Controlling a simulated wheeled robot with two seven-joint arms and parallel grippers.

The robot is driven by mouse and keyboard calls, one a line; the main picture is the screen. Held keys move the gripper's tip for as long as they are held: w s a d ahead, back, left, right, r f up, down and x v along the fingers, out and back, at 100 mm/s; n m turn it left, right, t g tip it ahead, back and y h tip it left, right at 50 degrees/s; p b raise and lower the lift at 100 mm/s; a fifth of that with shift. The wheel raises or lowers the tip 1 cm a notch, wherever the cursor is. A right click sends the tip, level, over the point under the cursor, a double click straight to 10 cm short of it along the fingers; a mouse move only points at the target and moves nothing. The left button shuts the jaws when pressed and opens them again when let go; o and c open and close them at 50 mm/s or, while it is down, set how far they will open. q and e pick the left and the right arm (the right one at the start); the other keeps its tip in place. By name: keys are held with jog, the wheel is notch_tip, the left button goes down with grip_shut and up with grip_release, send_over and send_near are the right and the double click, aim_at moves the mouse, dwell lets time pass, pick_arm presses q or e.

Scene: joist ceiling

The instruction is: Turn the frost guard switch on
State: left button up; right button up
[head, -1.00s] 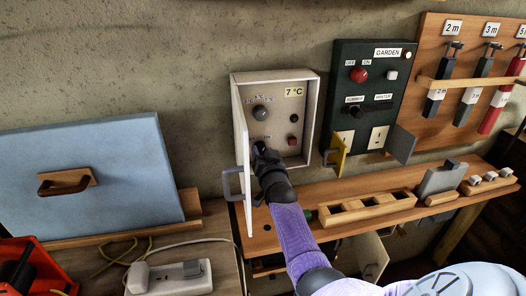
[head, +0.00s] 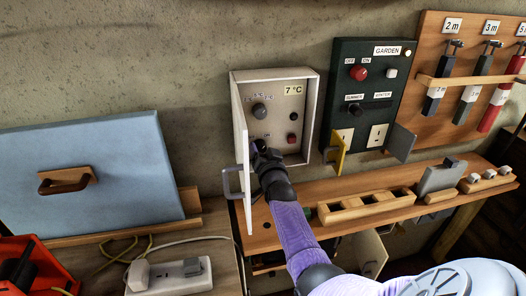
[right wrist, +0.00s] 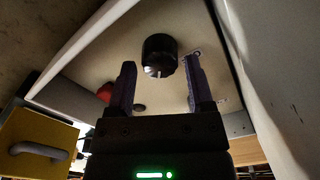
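An open pale control box (head: 312,120) with a "7 °C" label hangs on the wall. Its panel has a grey dial (head: 259,111), a black round part (head: 294,116) and a red button (head: 292,139). My right gripper (head: 258,147) reaches in at the panel's lower left and hides what lies there. In the right wrist view a black rotary knob with a pale pointer mark (right wrist: 158,56) stands just ahead of the open fingers of my right gripper (right wrist: 162,85), roughly between their tips, apart from them. No switch label is readable. My left gripper is not in view.
The box's open door (head: 241,165) with a grey handle stands close left of my right arm. A dark green GARDEN box (head: 366,85) with an open yellow door (head: 338,155) is to the right. A wooden shelf (head: 262,232) runs below.

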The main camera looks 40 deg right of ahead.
jog(key=shift+o, duration=0.8)
jog(key=shift+r, duration=0.1)
jog(key=shift+s+a, duration=0.15)
jog(key=shift+s, duration=0.1)
jog(key=p+v, duration=0.4)
jog(key=v, duration=0.5)
jog(key=shift+s, duration=0.2)
